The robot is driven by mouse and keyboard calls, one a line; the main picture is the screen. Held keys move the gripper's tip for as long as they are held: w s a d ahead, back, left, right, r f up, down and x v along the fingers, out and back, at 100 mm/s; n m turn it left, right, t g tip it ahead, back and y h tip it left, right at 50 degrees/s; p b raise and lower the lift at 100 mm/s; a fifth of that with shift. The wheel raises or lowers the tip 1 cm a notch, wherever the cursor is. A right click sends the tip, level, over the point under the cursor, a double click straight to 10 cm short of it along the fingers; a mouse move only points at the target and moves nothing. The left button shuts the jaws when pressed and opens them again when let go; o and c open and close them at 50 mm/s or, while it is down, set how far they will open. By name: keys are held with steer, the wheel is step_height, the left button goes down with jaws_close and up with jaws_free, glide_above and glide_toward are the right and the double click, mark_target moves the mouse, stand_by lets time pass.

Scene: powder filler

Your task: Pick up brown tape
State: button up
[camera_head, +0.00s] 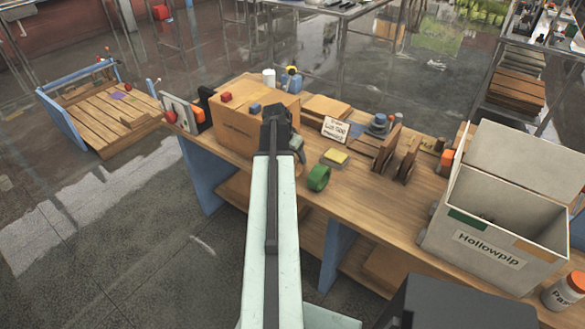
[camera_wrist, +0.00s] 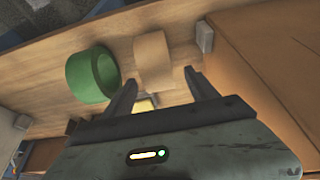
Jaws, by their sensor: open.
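The brown tape (camera_wrist: 152,58) is a light tan roll on the wooden bench top in the wrist view. It lies just ahead of my gripper (camera_wrist: 160,77), roughly in line with the gap between the two fingertips. The fingers are spread apart with nothing held between them. In the head view my gripper (camera_head: 297,146) is above the bench beside a cardboard box, and my arm hides most of the brown tape there. I cannot tell the exact height of the fingers above it.
A green tape roll (camera_wrist: 92,75) stands close left of the brown tape; the head view shows it too (camera_head: 319,178). A large cardboard box (camera_head: 235,130) is beside my gripper. A yellow-topped block (camera_head: 335,157) and a white sign (camera_head: 335,129) stand behind the green roll.

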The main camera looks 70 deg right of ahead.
steer(key=shift+w+d+f+b, duration=0.15)
steer(key=shift+f+b, duration=0.1)
steer(key=shift+f, duration=0.25)
steer(key=shift+d+f+b, duration=0.15)
steer(key=shift+f+b, duration=0.05)
steer(key=shift+f, duration=0.25)
steer(key=b+x, duration=0.5)
steer(key=shift+s+a+f, duration=0.15)
steer(key=shift+s+f, duration=0.05)
steer(key=shift+s, duration=0.05)
steer(key=shift+r, duration=0.2)
jaws_close()
